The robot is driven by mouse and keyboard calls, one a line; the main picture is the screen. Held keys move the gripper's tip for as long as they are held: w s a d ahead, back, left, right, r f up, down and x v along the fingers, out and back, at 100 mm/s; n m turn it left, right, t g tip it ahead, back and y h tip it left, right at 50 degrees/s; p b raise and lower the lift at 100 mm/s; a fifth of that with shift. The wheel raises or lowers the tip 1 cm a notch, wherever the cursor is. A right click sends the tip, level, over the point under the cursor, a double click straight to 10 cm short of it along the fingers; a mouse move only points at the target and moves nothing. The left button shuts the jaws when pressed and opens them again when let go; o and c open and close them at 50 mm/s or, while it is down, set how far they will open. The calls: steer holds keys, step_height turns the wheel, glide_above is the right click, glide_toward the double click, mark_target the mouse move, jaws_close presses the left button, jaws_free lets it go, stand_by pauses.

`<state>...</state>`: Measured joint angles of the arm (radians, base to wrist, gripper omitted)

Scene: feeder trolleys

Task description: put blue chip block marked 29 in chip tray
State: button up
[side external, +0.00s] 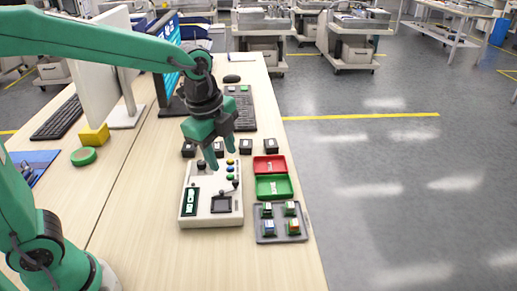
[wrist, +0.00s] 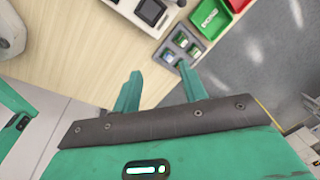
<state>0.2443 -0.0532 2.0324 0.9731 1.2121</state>
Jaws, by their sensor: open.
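My gripper (side external: 223,163) is open and empty, pointing down above the control box at mid-table. In the wrist view its two fingers (wrist: 158,72) are spread apart, with nothing between them but bare table. A small blue block (side external: 268,228) sits at the front left of a grey tray (side external: 280,240), which holds several small blocks with pale tops. The grey tray also shows in the wrist view (wrist: 181,48), ahead of the right finger. The marks on the blocks are too small to read. I cannot tell for sure which tray is the chip tray.
A red tray (side external: 269,165) and a green tray (side external: 273,187) lie behind the grey tray, near the table's right edge. The white control box (side external: 212,219) stands left of them. Several black blocks (side external: 245,146) form a row behind. A keyboard (side external: 239,110) and monitors stand farther back.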

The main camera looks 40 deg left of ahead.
steer(key=s+a+r+n+t, duration=0.2)
steer(key=s+a+n+t, duration=0.1)
steer(key=s+a+n, duration=0.6)
steer(key=shift+s+r+n+y, duration=0.25)
steer(key=shift+s+n, duration=2.1)
steer(key=shift+n, duration=1.45)
